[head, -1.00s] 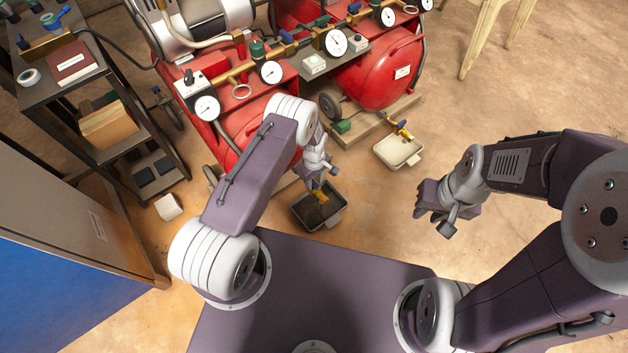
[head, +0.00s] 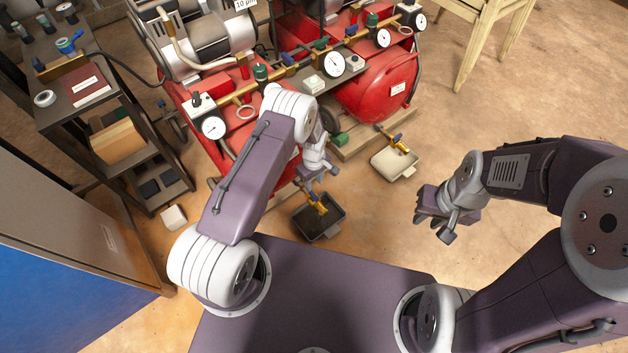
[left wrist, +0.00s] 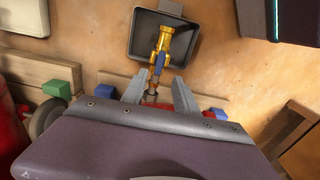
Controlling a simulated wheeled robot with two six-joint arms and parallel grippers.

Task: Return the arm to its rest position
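My left gripper (head: 328,176) hangs above the near dark tray (head: 333,229). In the left wrist view its two fingers (left wrist: 160,92) are apart with nothing gripped. A brass valve with a blue part (head: 316,202) lies over that tray's edge, below and apart from the fingers; it also shows in the left wrist view (left wrist: 162,45), its lower end lined up between them. My right gripper (head: 435,226) is on the right over bare floor, its fingers apart and empty. My left arm covers part of the red compressor behind it.
Red compressors (head: 374,88) with a brass manifold and gauges (head: 333,64) stand at the back. A pale tray (head: 385,165) with another brass valve (head: 397,144) is at centre right. A shelf cart (head: 140,178) stands left, a wooden chair (head: 476,50) back right. Floor at right is clear.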

